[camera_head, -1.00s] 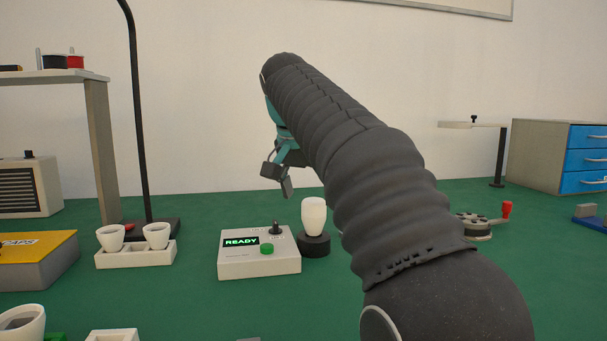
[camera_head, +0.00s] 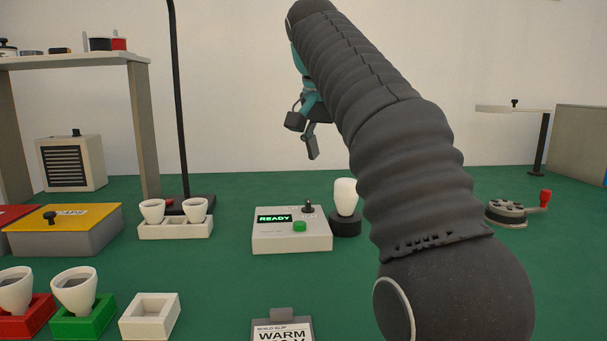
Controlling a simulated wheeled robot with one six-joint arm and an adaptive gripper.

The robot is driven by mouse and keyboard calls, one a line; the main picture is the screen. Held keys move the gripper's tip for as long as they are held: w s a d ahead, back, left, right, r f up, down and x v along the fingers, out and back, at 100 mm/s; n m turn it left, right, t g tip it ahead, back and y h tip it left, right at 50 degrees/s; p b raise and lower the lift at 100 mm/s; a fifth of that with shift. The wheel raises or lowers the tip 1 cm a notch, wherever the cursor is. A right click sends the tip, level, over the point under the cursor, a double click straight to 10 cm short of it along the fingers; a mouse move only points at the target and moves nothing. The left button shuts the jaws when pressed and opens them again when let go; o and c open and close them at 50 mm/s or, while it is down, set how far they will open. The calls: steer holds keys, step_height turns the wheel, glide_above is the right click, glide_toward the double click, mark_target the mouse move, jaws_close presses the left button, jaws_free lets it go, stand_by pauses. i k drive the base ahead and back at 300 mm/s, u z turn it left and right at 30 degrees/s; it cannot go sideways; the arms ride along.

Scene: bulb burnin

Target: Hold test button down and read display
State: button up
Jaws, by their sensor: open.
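The test box (camera_head: 291,242) is a pale, low box on the green table, in the middle of the head view. Its display (camera_head: 274,218) reads READY in green. The green button (camera_head: 299,226) sits on its top, with a small black toggle (camera_head: 308,207) behind it. A white bulb (camera_head: 345,197) stands upright in a black socket (camera_head: 346,225) beside the box on the right. My gripper (camera_head: 302,139) is open and empty, in the air above and behind the box, apart from it. My arm hides part of the gripper and the table to the right.
A crank device (camera_head: 507,213) stands right.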

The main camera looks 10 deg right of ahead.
mark_target(298, 226)
steer(key=k, duration=0.95)
steer(key=z, duration=0.05)
